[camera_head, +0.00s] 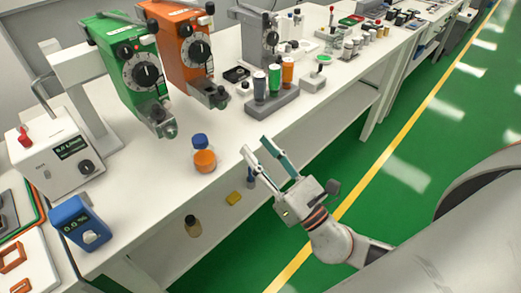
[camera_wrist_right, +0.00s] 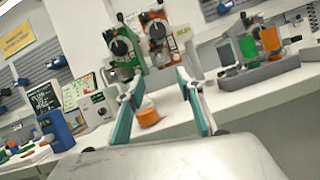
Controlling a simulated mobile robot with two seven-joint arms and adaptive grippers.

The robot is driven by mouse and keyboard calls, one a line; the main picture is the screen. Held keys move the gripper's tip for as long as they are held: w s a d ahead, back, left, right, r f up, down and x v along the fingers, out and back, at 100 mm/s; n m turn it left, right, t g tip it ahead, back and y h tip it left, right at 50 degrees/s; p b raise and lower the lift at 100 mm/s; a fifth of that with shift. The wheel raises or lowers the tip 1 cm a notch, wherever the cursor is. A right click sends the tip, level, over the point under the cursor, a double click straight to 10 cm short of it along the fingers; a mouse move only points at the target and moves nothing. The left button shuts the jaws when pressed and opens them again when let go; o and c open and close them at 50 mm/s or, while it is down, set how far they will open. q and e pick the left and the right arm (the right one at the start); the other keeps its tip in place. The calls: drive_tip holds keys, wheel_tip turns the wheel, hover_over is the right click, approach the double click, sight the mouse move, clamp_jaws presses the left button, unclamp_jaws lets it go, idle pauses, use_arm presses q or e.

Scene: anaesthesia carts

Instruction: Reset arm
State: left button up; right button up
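My right gripper (camera_head: 262,157) is open and empty in the head view, held out in front of the white bench's front edge. Its two fingers also show spread apart in the right wrist view (camera_wrist_right: 160,88). A bottle of orange liquid with a blue cap (camera_head: 204,158) stands upright on the bench, left of the right gripper and apart from it. In the right wrist view the bottle (camera_wrist_right: 148,112) appears between the fingers, farther off. My left gripper is not in either view.
A green device (camera_head: 125,55) and an orange device (camera_head: 183,45) stand on the white bench (camera_head: 205,116). A rack of vials (camera_head: 272,103) stands right of them. A blue meter (camera_head: 80,223) sits front left. Bottles show on a lower shelf. Green floor lies open at right.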

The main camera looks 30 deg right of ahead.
idle(0.3)
drive_tip(key=d+f+m+g+h, duration=0.2)
drive_tip(key=f+m+g+h, duration=0.1)
drive_tip(key=f+m, duration=0.55)
drive_tip(key=d+f+m+g+h, duration=0.2)
drive_tip(key=f+m+g, duration=0.1)
drive_tip(key=f+m, duration=0.5)
drive_tip(key=s+a+f+m+g, duration=0.1)
drive_tip(key=s+f+m+g, duration=0.1)
drive_tip(key=s+f+m, duration=0.4)
drive_tip(key=s+a+f+m+g+y+p, duration=0.1)
drive_tip(key=s+a+f+m+g, duration=0.1)
drive_tip(key=s+f+m, duration=0.3)
wheel_tip(320, 180, down, 5)
drive_tip(key=m+g, duration=0.1)
drive_tip(key=m, duration=0.4)
drive_tip(key=shift+s+a+r, duration=0.15)
drive_tip(key=shift+s+a, duration=0.15)
drive_tip(key=shift+s, duration=0.05)
drive_tip(key=shift+c, duration=1.1)
drive_tip(key=shift+w+y, duration=0.1)
drive_tip(key=shift+y, duration=0.2)
